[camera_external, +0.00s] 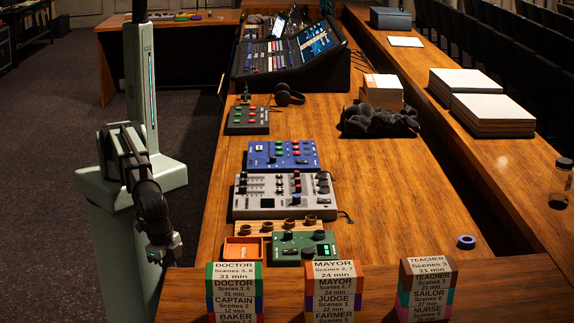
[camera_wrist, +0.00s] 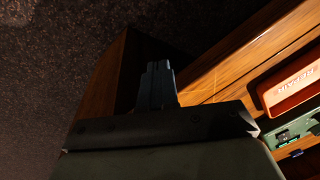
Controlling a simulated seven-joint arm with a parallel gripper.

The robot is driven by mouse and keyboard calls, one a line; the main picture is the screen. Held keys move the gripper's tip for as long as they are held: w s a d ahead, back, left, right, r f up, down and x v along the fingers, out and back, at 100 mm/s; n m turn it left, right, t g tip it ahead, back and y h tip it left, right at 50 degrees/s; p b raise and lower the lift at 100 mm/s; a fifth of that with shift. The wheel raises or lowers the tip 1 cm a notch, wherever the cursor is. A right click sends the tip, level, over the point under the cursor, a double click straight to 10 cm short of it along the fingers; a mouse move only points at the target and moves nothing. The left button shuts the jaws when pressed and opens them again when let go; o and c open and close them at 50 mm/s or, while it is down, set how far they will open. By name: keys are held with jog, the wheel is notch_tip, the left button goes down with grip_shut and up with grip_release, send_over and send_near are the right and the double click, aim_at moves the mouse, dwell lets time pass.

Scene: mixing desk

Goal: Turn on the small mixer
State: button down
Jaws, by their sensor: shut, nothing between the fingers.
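A grey mixer (camera_external: 285,195) with several knobs and faders lies on the long wooden desk. A blue box with knobs (camera_external: 283,155) is just behind it, and a green box with knobs (camera_external: 303,245) is nearer the camera. I cannot tell for sure which one is the small mixer, or whether any is on. My gripper (camera_external: 168,248) hangs left of the desk's near end, apart from all of them. In the wrist view the fingers (camera_wrist: 157,82) are together and empty, with the green box (camera_wrist: 293,132) partly in view at right.
An orange tray (camera_external: 243,248) stands beside the green box; it also shows in the wrist view (camera_wrist: 290,90). Labelled blocks (camera_external: 234,290) line the near edge. A large console (camera_external: 290,55) and headphones (camera_external: 288,95) are farther back. The desk's right half is mostly bare.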

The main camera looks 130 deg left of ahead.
aim_at(320, 199)
jog(key=shift+n+t, duration=0.3)
jog(key=shift+n, duration=0.5)
jog(key=w+a+r, duration=0.1)
jog(key=a+r, duration=0.1)
jog(key=a, duration=0.2)
jog(key=w+a+r, duration=0.2)
jog(key=a, duration=0.3)
jog(key=w+a+r, duration=0.1)
jog(key=w+a, duration=0.1)
jog(key=a, duration=0.2)
jog(key=shift+w+a+r, duration=0.15)
jog(key=shift+a+r, duration=0.15)
jog(key=shift+r, duration=0.1)
jog(key=s+a+r+n, duration=0.1)
jog(key=a+r, duration=0.3)
jog(key=a, duration=1)
jog(key=s+a+r+n, duration=0.2)
jog(key=a+r, duration=0.2)
jog(key=a, duration=1)
jog(key=s+a+r+n+t, duration=0.1)
jog(key=a+r, duration=0.4)
jog(key=a, duration=1)
jog(key=shift+s+n, duration=0.3)
jog(key=shift+s, duration=0.55)
